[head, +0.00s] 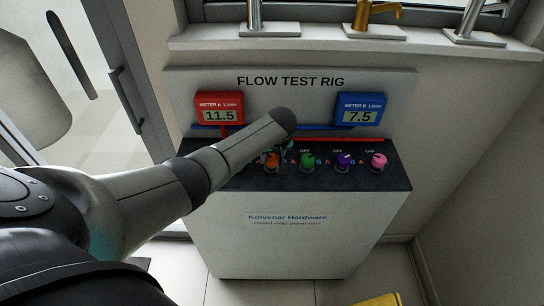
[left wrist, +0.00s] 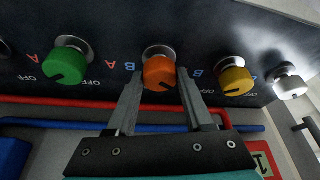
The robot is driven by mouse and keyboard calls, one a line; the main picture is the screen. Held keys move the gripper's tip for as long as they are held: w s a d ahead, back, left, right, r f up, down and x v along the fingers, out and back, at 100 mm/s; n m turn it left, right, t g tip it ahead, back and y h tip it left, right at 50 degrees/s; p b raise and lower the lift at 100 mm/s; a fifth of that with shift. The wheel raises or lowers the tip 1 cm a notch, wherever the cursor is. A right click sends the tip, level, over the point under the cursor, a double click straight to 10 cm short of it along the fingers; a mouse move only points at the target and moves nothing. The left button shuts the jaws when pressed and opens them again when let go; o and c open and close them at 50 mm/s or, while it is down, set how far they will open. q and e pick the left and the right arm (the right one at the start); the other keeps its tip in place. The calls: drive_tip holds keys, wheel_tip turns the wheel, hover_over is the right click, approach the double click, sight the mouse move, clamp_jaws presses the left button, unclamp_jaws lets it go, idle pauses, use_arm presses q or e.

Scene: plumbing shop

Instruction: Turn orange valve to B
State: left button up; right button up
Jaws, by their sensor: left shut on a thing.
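The orange valve (left wrist: 159,72) is a round knob on a silver base, with a dark pointer mark low on its face, slightly right of straight down in the left wrist view. My left gripper (left wrist: 161,78) is shut on it, one finger on each side. A blue letter B shows to the knob's left and another to its right in that view. In the head view the orange valve (head: 271,160) is partly hidden by my left arm. My right gripper is not in view.
Green (head: 307,160), purple (head: 343,160) and pink (head: 378,160) valves stand in the same row. A yellow valve (left wrist: 236,80) is close beside the gripper. Red meter A (head: 219,108) reads 11.5; blue meter B (head: 360,109) reads 7.5. Red and blue pipes run behind.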

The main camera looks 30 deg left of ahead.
use_arm(q)
clamp_jaws()
